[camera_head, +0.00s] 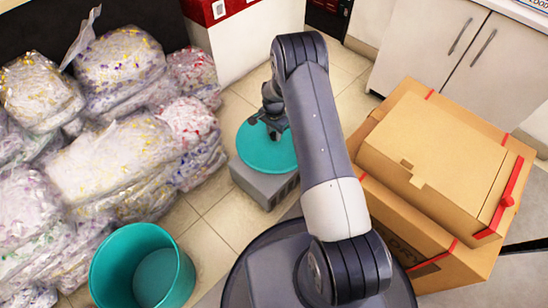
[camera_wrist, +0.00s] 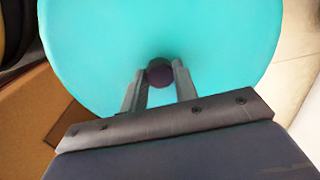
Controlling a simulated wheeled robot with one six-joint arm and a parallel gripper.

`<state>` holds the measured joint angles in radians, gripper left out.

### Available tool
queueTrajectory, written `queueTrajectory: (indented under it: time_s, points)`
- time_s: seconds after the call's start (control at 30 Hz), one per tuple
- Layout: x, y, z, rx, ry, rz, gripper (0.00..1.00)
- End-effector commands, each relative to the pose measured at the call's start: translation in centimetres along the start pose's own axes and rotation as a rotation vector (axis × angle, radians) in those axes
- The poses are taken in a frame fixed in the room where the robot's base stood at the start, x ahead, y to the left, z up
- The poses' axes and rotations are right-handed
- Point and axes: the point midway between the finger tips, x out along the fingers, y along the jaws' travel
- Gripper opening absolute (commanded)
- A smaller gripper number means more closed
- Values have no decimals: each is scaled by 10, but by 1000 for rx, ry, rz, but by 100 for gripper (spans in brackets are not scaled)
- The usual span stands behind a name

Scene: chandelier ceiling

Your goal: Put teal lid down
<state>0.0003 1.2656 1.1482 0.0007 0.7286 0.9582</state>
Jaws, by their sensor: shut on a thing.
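The teal lid (camera_head: 262,152) is a round disc with a dark knob (camera_wrist: 159,73) at its middle. My gripper (camera_wrist: 160,78) is shut on the knob, with one finger on each side of it. In the head view my gripper (camera_head: 273,124) is above the lid, and my arm hides part of the lid's right side. The lid is over a grey box (camera_head: 262,186) on the floor; I cannot tell whether it touches the box. An open teal bin (camera_head: 143,268) stands at the lower left, with no lid on it.
Clear bags (camera_head: 115,150) with coloured bits are piled at the left. Cardboard boxes (camera_head: 440,160) with red edging are stacked at the right. A white cabinet (camera_head: 470,50) stands at the back right. Tiled floor (camera_head: 215,225) is free between the bags and the grey box.

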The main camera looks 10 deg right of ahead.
Motion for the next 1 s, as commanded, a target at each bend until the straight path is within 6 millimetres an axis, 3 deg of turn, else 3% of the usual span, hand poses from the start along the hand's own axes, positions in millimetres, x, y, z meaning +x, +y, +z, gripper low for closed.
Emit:
queueTrajectory:
  time_s: [0.17,0.4,0.73,1.0]
  points:
    - [20,-1,-1,25,1,-1,2]
    - [64,0,0,24,0,0,2]
    - [103,0,0,23,0,0,2]
    - [108,-1,-1,22,1,-2,2]
